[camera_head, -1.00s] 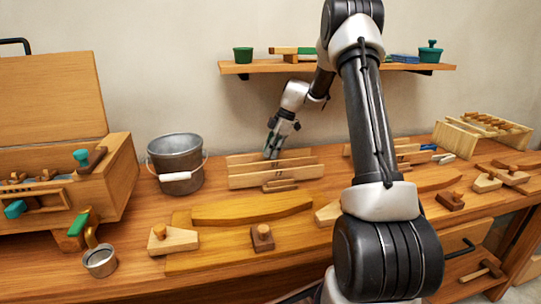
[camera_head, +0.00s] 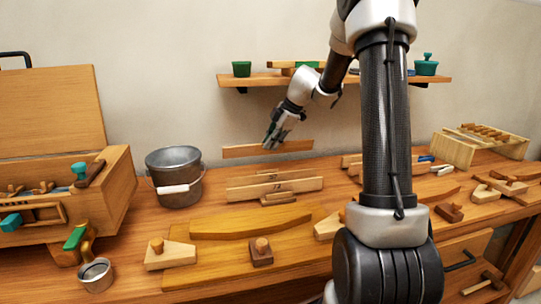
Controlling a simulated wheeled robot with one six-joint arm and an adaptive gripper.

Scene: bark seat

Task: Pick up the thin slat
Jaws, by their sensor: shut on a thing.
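A thin slat (camera_head: 240,152), long and brown, is held level in the air in front of the wall. My gripper (camera_head: 270,143) is shut on it near the middle of its length. The fingertips cover a small part of the slat. Below it, several other wooden slats (camera_head: 262,190) stand on edge in a group on the workbench, with a clear gap between them and the held slat.
A metal bucket (camera_head: 174,180) stands left of the slats. A wall shelf (camera_head: 265,80) with small items hangs above my gripper. A curved board (camera_head: 250,221) and wooden blocks lie in front. A toolbox (camera_head: 110,200) is at left, a slotted wooden crate (camera_head: 458,150) at right.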

